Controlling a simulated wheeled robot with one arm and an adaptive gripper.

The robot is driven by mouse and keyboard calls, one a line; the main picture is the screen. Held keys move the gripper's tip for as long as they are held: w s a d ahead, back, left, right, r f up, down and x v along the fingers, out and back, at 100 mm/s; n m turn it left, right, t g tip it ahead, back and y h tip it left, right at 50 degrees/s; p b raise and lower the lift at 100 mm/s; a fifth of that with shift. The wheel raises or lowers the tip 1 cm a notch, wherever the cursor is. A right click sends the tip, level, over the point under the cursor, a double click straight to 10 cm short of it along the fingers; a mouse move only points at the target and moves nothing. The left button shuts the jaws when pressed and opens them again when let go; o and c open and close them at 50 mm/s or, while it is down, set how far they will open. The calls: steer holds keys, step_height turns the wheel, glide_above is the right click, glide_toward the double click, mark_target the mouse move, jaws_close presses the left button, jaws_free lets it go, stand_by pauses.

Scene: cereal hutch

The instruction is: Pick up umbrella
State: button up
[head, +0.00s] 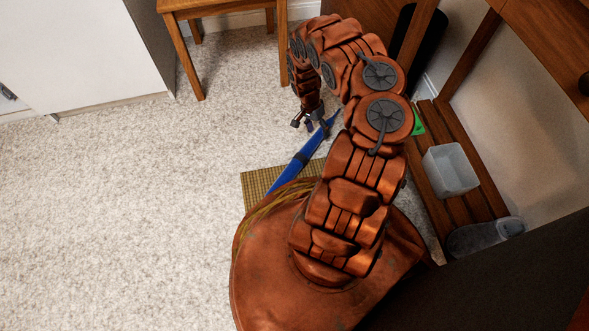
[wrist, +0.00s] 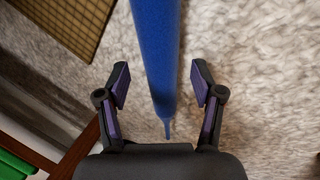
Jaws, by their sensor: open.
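The blue umbrella (head: 298,160) lies on the pale carpet in the head view, one end over a woven mat and partly hidden by my base. In the wrist view the umbrella (wrist: 157,50) runs from the top edge down between my fingers and narrows to a thin tip. My gripper (wrist: 160,85) is open, with one finger on each side of the umbrella near its narrow end. Gaps show between both fingers and the umbrella. In the head view my gripper (head: 315,123) is small and low over the umbrella's far end.
A woven mat (head: 262,183) lies beside my base. A slatted wooden shelf (head: 433,178) on the right holds a clear plastic bin (head: 450,170), a clear bottle (head: 482,236) and a green item (head: 418,122). A wooden stool (head: 189,60) stands behind. Open carpet lies to the left.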

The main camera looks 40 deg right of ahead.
steer(key=shift+b+x, duration=0.4)
steer(key=shift+x, duration=0.75)
jaws_close()
